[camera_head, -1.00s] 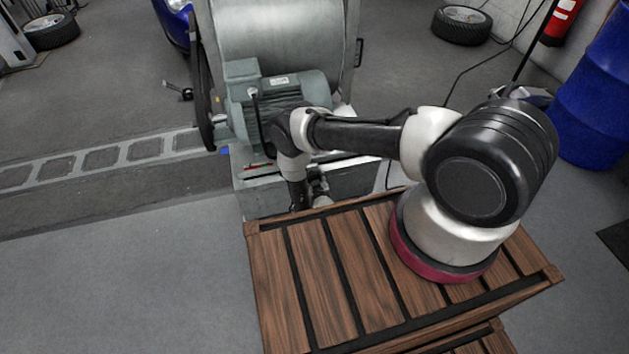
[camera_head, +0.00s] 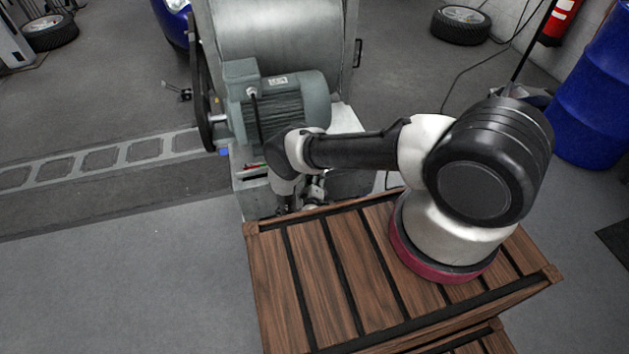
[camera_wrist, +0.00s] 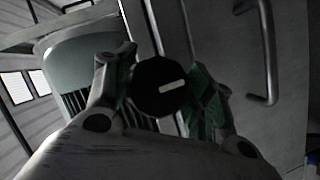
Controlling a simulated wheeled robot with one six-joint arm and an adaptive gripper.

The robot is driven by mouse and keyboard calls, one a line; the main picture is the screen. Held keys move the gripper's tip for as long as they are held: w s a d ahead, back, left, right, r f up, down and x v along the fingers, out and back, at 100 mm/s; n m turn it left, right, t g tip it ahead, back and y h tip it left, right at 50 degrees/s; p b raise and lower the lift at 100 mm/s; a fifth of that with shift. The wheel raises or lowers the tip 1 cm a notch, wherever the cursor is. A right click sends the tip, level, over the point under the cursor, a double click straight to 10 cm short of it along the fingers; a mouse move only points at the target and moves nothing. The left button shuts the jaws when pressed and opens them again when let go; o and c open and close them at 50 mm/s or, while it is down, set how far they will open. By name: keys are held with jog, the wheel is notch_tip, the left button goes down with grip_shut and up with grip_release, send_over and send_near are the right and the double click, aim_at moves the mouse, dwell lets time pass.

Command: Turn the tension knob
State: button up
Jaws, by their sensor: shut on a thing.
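The tension knob (camera_wrist: 160,87) is a round black knob with a white pointer bar, seen in the middle of the wrist view. The bar lies nearly level, its right end tilted slightly up. My gripper (camera_wrist: 162,90) has a finger on either side of the knob and is shut on it. In the head view my arm reaches down at the near side of the green-grey motor, and the knob and fingertips are hidden there.
The finned motor (camera_head: 285,108) sits on a grey machine base (camera_head: 345,182) beside a large metal drum (camera_head: 278,30). A metal handle (camera_wrist: 268,60) stands out right of the knob. A blue barrel (camera_head: 595,100) stands far right. Open floor lies at left.

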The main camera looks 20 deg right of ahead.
jog(key=shift+n, duration=0.4)
dwell(0.3)
jog(key=o, duration=1)
jog(key=v, duration=1.2)
jog(key=shift+a, duration=0.15)
